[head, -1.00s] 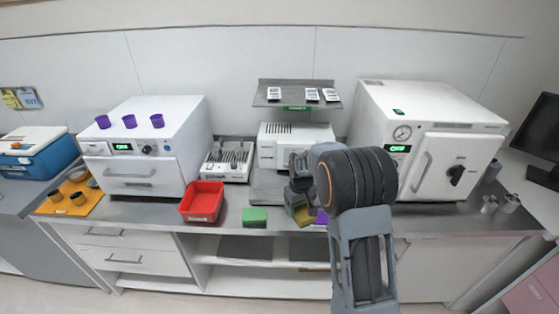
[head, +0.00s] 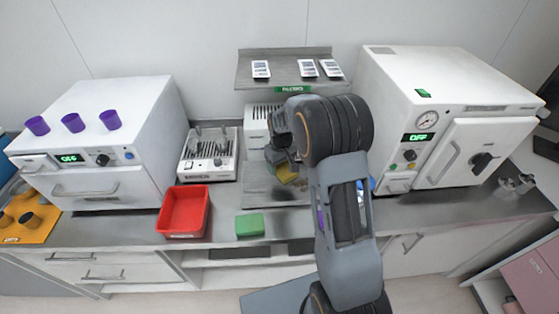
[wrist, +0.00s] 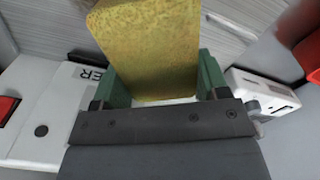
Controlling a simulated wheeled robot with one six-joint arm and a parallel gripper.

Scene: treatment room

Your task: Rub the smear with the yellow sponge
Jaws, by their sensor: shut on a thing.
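The yellow sponge (head: 287,173) is in my gripper (head: 282,158), over the grey panel behind the counter's front strip. In the wrist view the sponge (wrist: 150,50) fills the top middle, clasped between the two green fingers of my gripper (wrist: 163,84). Its far end is cut off by the frame, and I cannot tell whether it touches a surface. My arm hides part of the counter to the right.
A green block (head: 250,225) and a red tray (head: 184,212) stand on the counter (head: 222,222) to the left. A rack device (head: 208,155), white machines (head: 100,140) (head: 470,130) and a shelf (head: 250,82) stand behind. A purple thing (head: 321,219) is partly hidden by my arm.

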